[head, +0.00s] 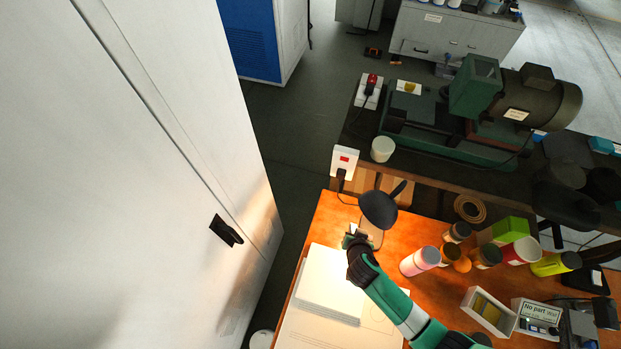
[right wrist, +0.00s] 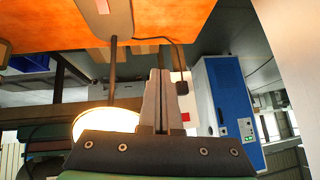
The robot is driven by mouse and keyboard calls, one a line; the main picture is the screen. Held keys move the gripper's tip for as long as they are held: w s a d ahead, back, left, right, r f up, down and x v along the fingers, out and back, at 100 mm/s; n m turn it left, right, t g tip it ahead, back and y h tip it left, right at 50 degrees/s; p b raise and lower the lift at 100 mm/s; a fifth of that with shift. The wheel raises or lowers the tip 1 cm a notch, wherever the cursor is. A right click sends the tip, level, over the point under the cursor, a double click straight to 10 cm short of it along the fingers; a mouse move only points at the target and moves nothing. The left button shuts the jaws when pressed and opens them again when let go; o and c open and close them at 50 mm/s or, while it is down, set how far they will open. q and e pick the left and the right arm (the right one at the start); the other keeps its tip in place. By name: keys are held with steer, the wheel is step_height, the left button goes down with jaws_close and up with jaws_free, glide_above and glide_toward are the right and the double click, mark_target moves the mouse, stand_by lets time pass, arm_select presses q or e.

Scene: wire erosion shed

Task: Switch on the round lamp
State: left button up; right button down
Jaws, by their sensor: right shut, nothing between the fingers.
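The round lamp has a dark round head (head: 378,208) above the back left of the orange table in the head view. In the right wrist view its shade (right wrist: 100,122) glows bright, so the lamp is lit. Its flat base (right wrist: 108,22) and thin stem also show there, upside down, with a small reddish patch at the base's edge. My right gripper (head: 352,238) is shut and empty, just left of the lamp base, apart from it as far as I can tell. Its closed fingers (right wrist: 163,78) show in the wrist view. My left gripper is not in view.
A stack of white paper (head: 330,285) lies beneath my right arm. Several bottles, including a pink one (head: 420,261), stand right of the lamp. A white socket with a red switch (head: 344,160) sits behind, with a cable. A white cabinet (head: 130,180) stands at left.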

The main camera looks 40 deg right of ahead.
steer(key=w+a+r+t+b, duration=0.1)
steer(key=w+r+t+b, duration=0.2)
steer(key=w, duration=0.6)
steer(key=w+a+r+t+b, duration=0.2)
steer(key=w+r+t+b, duration=0.1)
steer(key=w+r+b, duration=0.4)
steer(key=shift+w+a+r+y+b, duration=0.2)
steer(key=shift+w+r+y+b, duration=0.2)
steer(key=shift+w+r, duration=0.9)
steer(key=shift+s+r, duration=0.3)
steer(key=shift+s, duration=0.05)
